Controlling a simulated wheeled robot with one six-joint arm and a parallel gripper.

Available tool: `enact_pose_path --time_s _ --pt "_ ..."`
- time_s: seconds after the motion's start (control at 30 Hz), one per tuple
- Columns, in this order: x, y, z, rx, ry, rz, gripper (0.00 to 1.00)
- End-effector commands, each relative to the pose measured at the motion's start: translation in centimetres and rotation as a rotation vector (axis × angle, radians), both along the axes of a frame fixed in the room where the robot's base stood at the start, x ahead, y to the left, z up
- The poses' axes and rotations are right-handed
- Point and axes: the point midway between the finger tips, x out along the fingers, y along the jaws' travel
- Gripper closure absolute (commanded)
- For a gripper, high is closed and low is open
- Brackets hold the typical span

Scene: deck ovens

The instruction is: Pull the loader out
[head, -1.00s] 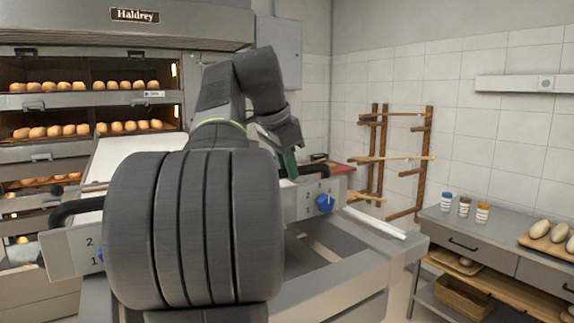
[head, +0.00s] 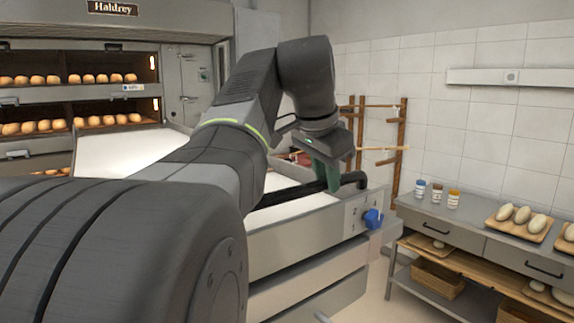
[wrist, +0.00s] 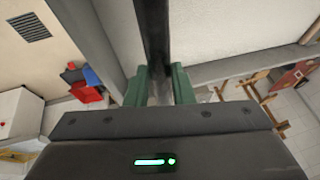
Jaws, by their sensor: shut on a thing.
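The loader (head: 146,152) is a long pale belt on a grey frame, lying in front of the deck ovens. A black handle bar (head: 282,194) runs across its near end, with a blue knob (head: 373,219) on the end plate at the right. My gripper (head: 326,172), with green fingers, is shut on the handle near its right part. In the wrist view the black bar (wrist: 154,38) passes between the green fingers of my gripper (wrist: 160,84). My arm hides the left part of the handle and frame.
The deck ovens (head: 75,62) with several loaves stand at the back left. A wooden rack (head: 400,150) stands by the tiled wall. A counter (head: 440,225) with jars and loaves is at the right, with some floor between it and the loader.

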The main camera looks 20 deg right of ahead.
Motion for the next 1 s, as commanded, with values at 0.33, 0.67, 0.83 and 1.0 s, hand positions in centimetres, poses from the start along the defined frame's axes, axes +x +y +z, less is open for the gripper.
enact_pose_path --time_s 0.33,0.67,0.83,1.0 --pt "-5.8 -2.2 0.2 -0.002 -0.001 -0.006 1.0" --pt "-7.3 -2.7 0.1 -0.003 -0.002 -0.002 1.0" --pt "-7.3 -2.8 0.1 -0.005 -0.001 -0.002 1.0" --pt "-7.4 -2.8 0.1 -0.005 -0.001 -0.002 0.71"
